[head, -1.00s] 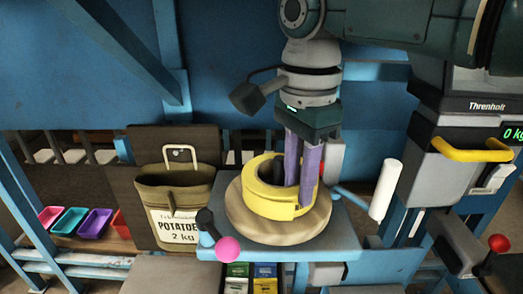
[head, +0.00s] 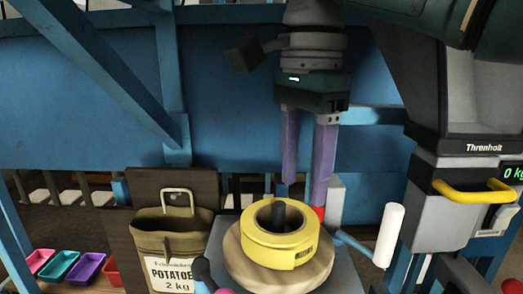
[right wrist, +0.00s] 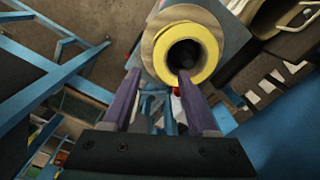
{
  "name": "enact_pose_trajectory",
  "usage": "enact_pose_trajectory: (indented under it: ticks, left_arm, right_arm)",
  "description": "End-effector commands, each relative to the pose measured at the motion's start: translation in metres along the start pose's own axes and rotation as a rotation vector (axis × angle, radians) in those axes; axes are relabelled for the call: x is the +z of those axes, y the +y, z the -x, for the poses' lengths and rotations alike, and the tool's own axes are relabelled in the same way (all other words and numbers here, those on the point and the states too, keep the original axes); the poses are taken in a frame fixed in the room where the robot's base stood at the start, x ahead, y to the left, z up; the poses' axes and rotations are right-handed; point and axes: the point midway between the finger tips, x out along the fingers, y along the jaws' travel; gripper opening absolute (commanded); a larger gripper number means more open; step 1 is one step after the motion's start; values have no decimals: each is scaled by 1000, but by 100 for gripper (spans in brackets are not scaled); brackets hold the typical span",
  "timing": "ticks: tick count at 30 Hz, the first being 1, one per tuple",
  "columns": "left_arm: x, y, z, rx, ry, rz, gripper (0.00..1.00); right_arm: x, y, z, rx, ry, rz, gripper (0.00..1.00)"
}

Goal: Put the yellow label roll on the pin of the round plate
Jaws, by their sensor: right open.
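The yellow label roll (head: 269,250) lies flat on the wooden round plate (head: 241,266). The dark pin (head: 278,214) stands up inside the roll's hole, so the roll is around the pin. The roll also shows in the right wrist view (right wrist: 208,42), seen down its hole, with the plate's edge (right wrist: 149,50) behind it. My right gripper (head: 304,192) is open and empty, its purple fingers pointing down above and just behind the roll, apart from it. Its fingers also show in the right wrist view (right wrist: 160,77). My left gripper is not in view.
A potato sack (head: 176,238) stands left of the plate. Small coloured trays (head: 63,264) lie at the far left. A white-handled lever (head: 388,235) and a grey machine with a yellow handle (head: 474,198) stand at the right. A blue panel is behind.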

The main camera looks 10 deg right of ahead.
Motion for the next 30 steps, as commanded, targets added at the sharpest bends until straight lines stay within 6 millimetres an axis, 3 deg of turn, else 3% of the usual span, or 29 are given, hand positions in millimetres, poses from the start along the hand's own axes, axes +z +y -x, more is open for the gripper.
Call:
enact_pose_trajectory:
  ticks: [7,14,20,24,30]
  left_arm:
    - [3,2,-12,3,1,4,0]
    - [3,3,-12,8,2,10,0]
    - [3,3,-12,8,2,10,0]
    - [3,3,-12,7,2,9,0]
    - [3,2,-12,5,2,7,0]
  right_arm:
    - [0,0,34,-1,0,1,59]
    - [3,1,36,0,-4,25,59]
    - [31,9,-11,-49,-38,289,59]
    - [60,24,-50,-146,-74,557,59]
    - [88,55,-84,-324,-74,849,59]
